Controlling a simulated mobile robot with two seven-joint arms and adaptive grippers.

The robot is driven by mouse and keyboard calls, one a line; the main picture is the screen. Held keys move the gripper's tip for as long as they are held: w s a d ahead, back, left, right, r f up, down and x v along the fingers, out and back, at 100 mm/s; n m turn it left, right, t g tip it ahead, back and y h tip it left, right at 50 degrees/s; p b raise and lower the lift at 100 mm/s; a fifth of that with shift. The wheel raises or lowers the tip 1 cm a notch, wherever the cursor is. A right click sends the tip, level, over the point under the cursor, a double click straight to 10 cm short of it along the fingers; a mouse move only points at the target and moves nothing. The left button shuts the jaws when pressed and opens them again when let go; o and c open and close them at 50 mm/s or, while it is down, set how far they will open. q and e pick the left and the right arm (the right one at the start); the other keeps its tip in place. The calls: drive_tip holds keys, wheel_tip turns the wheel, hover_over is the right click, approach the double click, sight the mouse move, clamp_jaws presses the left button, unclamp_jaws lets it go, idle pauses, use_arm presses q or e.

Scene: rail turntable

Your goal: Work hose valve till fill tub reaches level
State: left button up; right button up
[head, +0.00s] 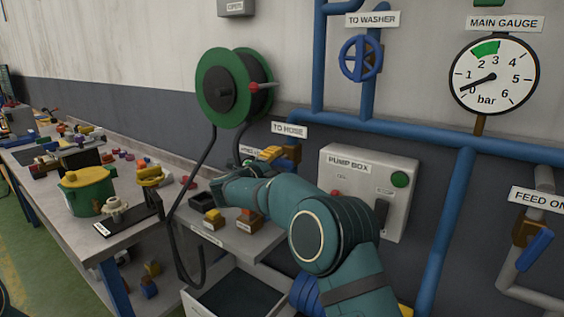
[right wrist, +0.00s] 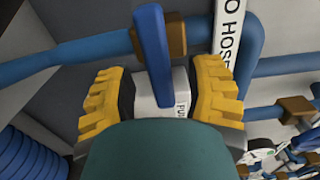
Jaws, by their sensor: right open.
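The hose valve has a brown body (right wrist: 172,38) and a blue lever (right wrist: 153,55), under the TO HOSE sign (head: 289,131). My right gripper (head: 268,155) is at this valve. In the right wrist view its yellow fingers (right wrist: 158,92) are apart, with the lever's end between them; I cannot tell whether they touch it. The fill tub (head: 203,303) is a pale open box at the bottom, dark inside; its water level cannot be made out. A black hose (head: 178,225) hangs from the green reel (head: 222,88) towards the tub. My left gripper is not in view.
The pump box (head: 368,175) is right of the valve, partly behind my arm. Blue pipes (head: 440,240) run along the wall. The main gauge (head: 493,76) reads between 0 and 1. A cluttered bench (head: 60,205) with a green pot (head: 88,190) stands left.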

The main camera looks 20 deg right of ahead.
drive_tip(key=v, duration=0.8)
drive_tip(key=shift+s+a, duration=0.25)
